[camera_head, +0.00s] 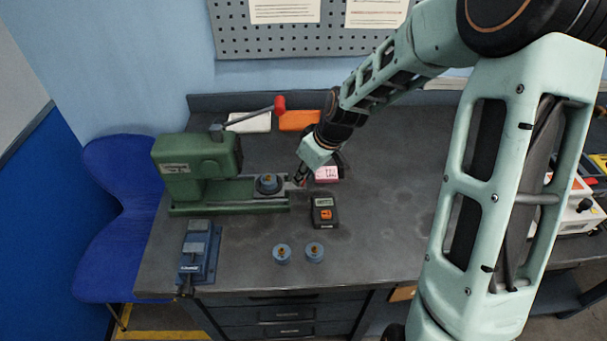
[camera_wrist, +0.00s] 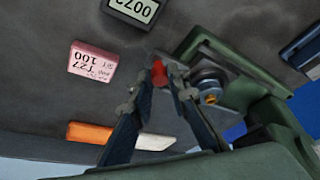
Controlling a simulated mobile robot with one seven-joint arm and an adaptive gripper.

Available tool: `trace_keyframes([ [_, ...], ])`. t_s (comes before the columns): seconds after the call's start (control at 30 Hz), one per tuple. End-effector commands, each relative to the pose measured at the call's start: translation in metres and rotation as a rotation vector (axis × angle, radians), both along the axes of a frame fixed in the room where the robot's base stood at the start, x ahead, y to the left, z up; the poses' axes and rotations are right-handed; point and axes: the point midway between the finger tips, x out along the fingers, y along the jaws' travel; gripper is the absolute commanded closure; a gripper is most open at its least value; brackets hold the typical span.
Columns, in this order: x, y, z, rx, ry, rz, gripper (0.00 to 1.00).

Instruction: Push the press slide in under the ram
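The green press (camera_head: 195,160) stands at the left of the bench, its lever with a red ball rising to the right. Its slide plate (camera_wrist: 228,92) is drawn out to the right, clear of the press head. A round blue-grey holder (camera_head: 267,184) with a brass centre sits on the slide; it also shows in the wrist view (camera_wrist: 207,84). A small red knob (camera_wrist: 159,72) is at the slide's outer end. My gripper (camera_head: 301,182) is at that end, its fingertips (camera_wrist: 162,76) on either side of the knob. Whether they grip it is unclear.
A dark meter (camera_head: 324,212) and a pink block (camera_head: 327,174) lie close to my gripper. Two blue-grey holders (camera_head: 298,252) stand near the front edge. A blue device (camera_head: 199,252) lies front left. White and orange blocks (camera_head: 299,120) lie behind. The bench right of the meter is clear.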

Motion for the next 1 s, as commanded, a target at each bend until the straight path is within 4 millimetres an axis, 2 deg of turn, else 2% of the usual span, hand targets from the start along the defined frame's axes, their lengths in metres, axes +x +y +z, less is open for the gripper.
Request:
trace_keyframes([
  [0.33, 0.0, 0.0, 0.0, 0.0, 0.0, 0.0, 1.0],
  [0.47, 0.0, 0.009, -0.001, -0.001, -0.001, 0.003, 1.0],
  [0.8, 0.0, 0.069, -0.003, 0.0, -0.003, 0.008, 1.0],
  [1.0, 0.0, 0.097, -0.002, 0.0, -0.001, 0.004, 1.0],
])
